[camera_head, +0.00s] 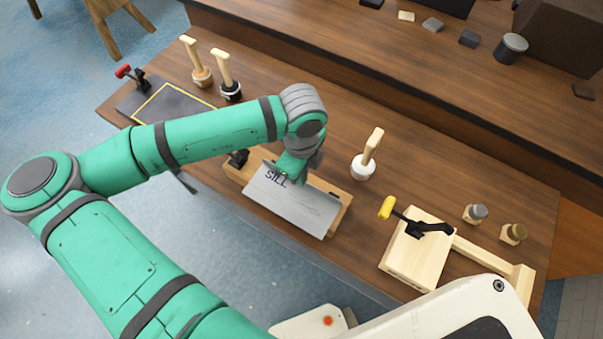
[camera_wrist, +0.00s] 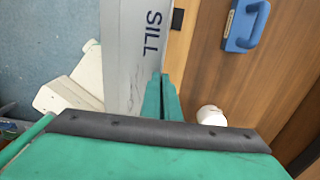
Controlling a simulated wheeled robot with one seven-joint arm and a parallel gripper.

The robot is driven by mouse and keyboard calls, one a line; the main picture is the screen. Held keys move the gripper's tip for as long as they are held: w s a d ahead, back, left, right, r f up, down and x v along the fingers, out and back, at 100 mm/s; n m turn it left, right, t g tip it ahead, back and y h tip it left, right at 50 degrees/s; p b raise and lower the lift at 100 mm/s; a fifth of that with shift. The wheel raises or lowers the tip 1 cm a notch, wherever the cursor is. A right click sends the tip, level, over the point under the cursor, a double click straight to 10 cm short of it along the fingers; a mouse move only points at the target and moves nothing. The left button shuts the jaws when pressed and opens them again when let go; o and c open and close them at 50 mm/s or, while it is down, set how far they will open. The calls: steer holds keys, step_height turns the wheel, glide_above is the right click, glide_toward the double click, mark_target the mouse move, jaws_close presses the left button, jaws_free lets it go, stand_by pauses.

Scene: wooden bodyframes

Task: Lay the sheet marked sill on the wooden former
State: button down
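The grey sheet marked SILL (camera_head: 292,207) is over the wooden former (camera_head: 345,215), covering most of it. The former's wood shows past the sheet's right end and along its far side. The sheet's near part reaches past the former toward the bench's front edge. My gripper (camera_head: 293,172) is at the sheet's far long edge. In the wrist view the fingers (camera_wrist: 160,92) are close together at the edge of the sheet (camera_wrist: 132,60), beside the printed word, and appear to pinch it. Whether the sheet touches the former is hard to tell.
A wooden-handled tool (camera_head: 366,160) stands behind the former. A dark yellow-lined board (camera_head: 168,103) lies far left. Two small jars (camera_head: 475,213) stand at right. A blue-handled item (camera_wrist: 246,24) shows in the wrist view.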

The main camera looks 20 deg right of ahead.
stand_by(0.3)
steer(key=c, duration=1.9)
jaws_free()
steer(key=shift+c, duration=0.2)
steer(key=shift+o, duration=0.6)
steer(key=o, duration=0.4)
steer(key=shift+o, duration=0.2)
steer(key=shift+r, duration=3.45)
